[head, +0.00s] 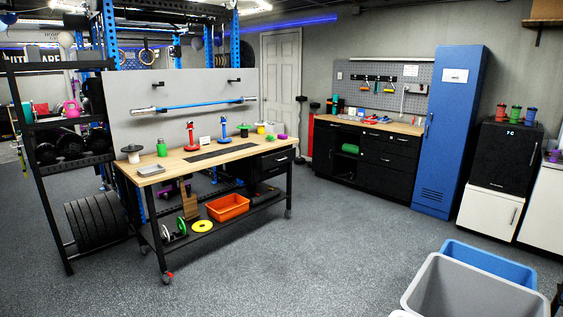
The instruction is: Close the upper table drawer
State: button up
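The workbench table (190,163) stands left of centre in the head view, with a wooden top and black legs on casters. A black drawer unit hangs under its right end. The upper drawer (277,159) has a dark front with a small light handle; it seems to stick out a little, but at this distance I cannot tell how far. The space under it is dark, and a lower drawer there is hard to make out. My gripper is not in view.
An orange bin (227,207) and a yellow disc (202,226) sit on the table's lower shelf. A grey bin (470,290) and a blue bin (488,262) stand at the front right. Open floor (330,240) lies between them and the table.

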aim_at(284, 154)
jog(key=k, duration=0.9)
jog(key=u, duration=0.2)
jog(key=i, duration=4.85)
jog(key=z, duration=0.15)
jog(key=i, duration=1.7)
jog(key=z, duration=0.3)
jog(key=i, duration=1.9)
jog(key=z, duration=0.15)
